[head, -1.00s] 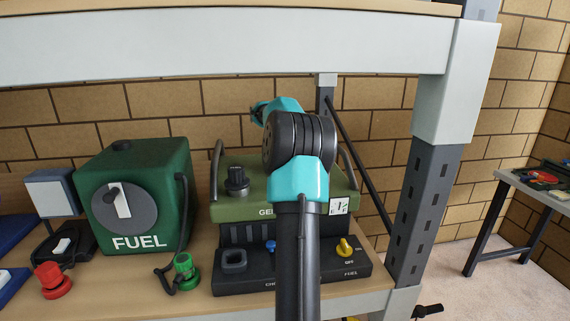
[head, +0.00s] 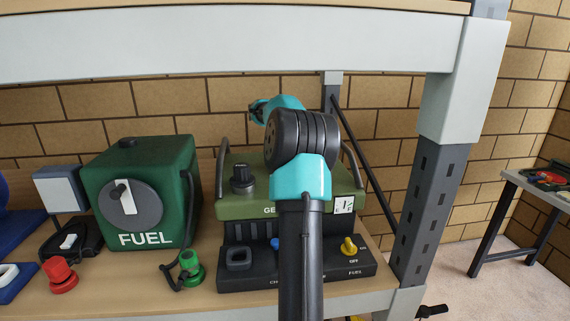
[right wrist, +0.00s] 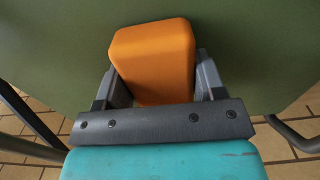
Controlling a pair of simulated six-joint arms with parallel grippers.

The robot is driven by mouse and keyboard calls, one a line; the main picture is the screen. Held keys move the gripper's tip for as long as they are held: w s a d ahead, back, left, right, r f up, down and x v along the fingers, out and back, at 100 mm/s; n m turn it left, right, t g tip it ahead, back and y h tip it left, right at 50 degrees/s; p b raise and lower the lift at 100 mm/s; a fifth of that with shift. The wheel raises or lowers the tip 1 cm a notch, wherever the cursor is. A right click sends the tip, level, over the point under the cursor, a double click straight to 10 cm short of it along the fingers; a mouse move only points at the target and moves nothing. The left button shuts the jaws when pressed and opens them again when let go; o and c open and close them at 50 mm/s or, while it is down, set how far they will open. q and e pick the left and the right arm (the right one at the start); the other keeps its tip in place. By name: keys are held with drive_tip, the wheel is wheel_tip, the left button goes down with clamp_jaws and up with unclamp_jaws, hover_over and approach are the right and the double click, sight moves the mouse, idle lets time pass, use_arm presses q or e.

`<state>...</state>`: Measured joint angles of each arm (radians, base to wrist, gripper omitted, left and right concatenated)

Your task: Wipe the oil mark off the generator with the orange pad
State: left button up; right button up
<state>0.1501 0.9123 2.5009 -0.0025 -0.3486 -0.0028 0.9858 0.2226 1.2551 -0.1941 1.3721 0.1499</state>
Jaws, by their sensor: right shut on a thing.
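The orange pad (right wrist: 153,62) is held between the fingers of my right gripper (right wrist: 156,80) in the right wrist view. It is in front of the green top of the generator (right wrist: 255,45); I cannot tell whether it touches. In the head view the generator (head: 240,208) stands on the shelf, with a dark lower panel carrying a yellow knob (head: 348,246). My right arm crosses in front of it and hides its middle, and the gripper and pad are hidden there. No oil mark shows in either view. My left gripper is not in view.
A green fuel can (head: 165,225) stands left of the generator, with a green cap (head: 190,267) and a red cap (head: 60,274) in front. A grey shelf post (head: 432,205) rises close on the right. An upper shelf beam (head: 230,45) runs across above.

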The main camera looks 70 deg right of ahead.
drive_tip(key=shift+d, duration=0.15)
drive_tip(key=shift+w+d+f, duration=0.1)
drive_tip(key=shift+w+d, duration=0.25)
drive_tip(key=shift+d, duration=0.35)
drive_tip(key=shift+w+d+f, duration=0.1)
drive_tip(key=shift+w+d, duration=0.25)
drive_tip(key=shift+d, duration=0.3)
drive_tip(key=shift+w+d, duration=0.1)
drive_tip(key=shift+d, duration=0.05)
drive_tip(key=shift+w+d+r, duration=0.1)
drive_tip(key=shift+w+d, duration=0.25)
drive_tip(key=shift+d, duration=0.35)
drive_tip(key=shift+w+d, duration=0.3)
drive_tip(key=shift+d, duration=0.35)
drive_tip(key=shift+w+d+r, duration=0.1)
drive_tip(key=shift+w+d, duration=0.25)
drive_tip(key=shift+d, duration=0.35)
drive_tip(key=shift+w+d, duration=0.3)
drive_tip(key=shift+d, duration=0.55)
drive_tip(key=shift+r, duration=0.2)
